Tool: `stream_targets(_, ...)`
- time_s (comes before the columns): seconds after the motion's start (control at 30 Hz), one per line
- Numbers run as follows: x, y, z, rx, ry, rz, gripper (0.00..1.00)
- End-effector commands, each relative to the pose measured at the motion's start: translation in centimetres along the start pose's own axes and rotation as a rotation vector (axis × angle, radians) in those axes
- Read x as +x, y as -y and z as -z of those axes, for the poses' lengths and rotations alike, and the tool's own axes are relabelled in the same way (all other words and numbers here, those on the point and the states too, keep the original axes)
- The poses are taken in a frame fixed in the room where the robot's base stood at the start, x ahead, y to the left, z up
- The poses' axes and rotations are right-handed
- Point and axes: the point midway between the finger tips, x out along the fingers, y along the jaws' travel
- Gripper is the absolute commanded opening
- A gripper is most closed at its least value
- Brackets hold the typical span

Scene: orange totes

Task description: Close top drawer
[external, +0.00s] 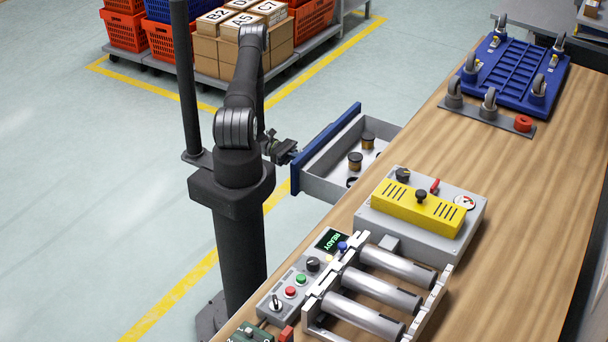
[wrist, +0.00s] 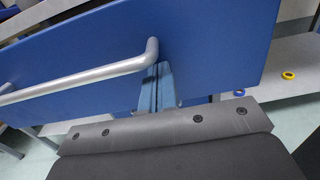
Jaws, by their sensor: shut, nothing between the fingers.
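The top drawer (external: 325,146) stands pulled out from under the wooden workbench, with its blue front facing my arm. Its grey tray holds a few brown-and-black cylinders (external: 355,161). In the wrist view the blue drawer front (wrist: 215,50) fills the upper part, with a silver bar handle (wrist: 85,77) across it. My gripper (external: 292,154) is at the outer side of the drawer front. Its fingers (wrist: 160,72) are shut and empty, with tips at the front beside the handle's right end. I cannot tell whether they touch it.
The workbench (external: 455,145) carries a yellow-topped control box (external: 420,208), a roller unit (external: 375,285) and a blue slatted plate (external: 515,70). Crates and cartons stand behind my arm.

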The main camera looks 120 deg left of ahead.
Motion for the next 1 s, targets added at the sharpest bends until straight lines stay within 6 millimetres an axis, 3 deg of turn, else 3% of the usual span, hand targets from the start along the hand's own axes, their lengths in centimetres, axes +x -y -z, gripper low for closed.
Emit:
stream_targets(0.27,4.4,0.2,0.0,-0.003,0.001,0.008,0.0)
stream_targets(1.0,22.1,0.2,0.0,0.001,0.0,0.008,0.0)
